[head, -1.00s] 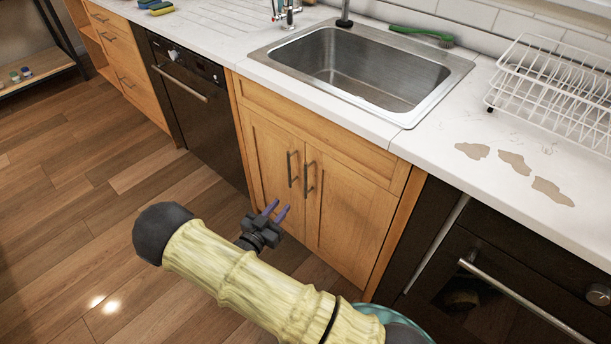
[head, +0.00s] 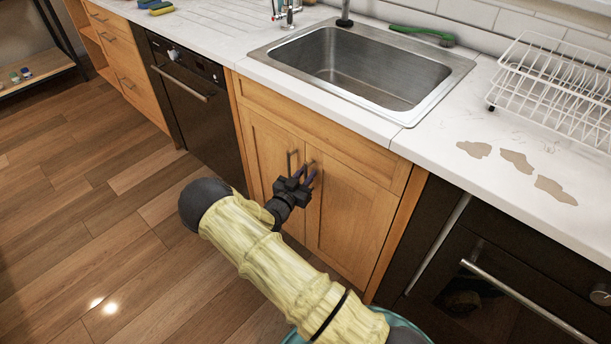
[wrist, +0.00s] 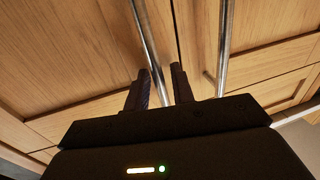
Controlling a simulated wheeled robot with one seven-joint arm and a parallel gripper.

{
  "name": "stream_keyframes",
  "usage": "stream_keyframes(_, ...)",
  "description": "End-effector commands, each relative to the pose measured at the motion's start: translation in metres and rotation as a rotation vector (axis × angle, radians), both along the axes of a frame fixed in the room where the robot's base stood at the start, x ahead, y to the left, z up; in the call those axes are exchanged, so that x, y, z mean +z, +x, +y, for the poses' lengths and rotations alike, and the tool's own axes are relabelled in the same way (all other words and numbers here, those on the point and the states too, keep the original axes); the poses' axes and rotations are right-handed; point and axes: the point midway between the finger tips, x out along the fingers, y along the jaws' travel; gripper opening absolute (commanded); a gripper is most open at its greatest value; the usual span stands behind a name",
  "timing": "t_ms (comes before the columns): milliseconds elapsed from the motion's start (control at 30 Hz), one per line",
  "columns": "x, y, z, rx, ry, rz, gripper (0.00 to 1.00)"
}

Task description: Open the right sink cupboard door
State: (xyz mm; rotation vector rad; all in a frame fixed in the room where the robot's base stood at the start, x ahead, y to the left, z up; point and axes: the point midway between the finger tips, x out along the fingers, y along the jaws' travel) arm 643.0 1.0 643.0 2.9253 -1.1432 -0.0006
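The right sink cupboard door (head: 350,220) is a light wooden panel, closed flush under the sink. Its upright metal bar handle (head: 311,164) is partly hidden behind my gripper in the head view. My gripper (head: 306,176) is in front of this handle, fingers pointing at the door. The wrist view seems upside down, with the right door's handle on the left (wrist: 147,35). There the handle runs down between my two spread fingers (wrist: 162,88); I cannot tell whether either touches it. The left door (head: 270,165) is also closed, with its own handle (head: 291,160) close by.
The counter (head: 420,150) and steel sink (head: 365,75) are above the doors. A dark oven with a bar handle (head: 515,297) stands right, a dishwasher (head: 190,95) left. A white dish rack (head: 560,85) is on the counter. The floor (head: 120,230) at left is clear.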

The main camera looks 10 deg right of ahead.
Motion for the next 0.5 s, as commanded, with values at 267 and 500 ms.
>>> stream_keyframes(267,0.0,0.0009,-0.0005,0.0,0.0,0.0,0.22)
stream_keyframes(500,0.0,0.0007,-0.0004,0.0,0.0,0.0,0.0)
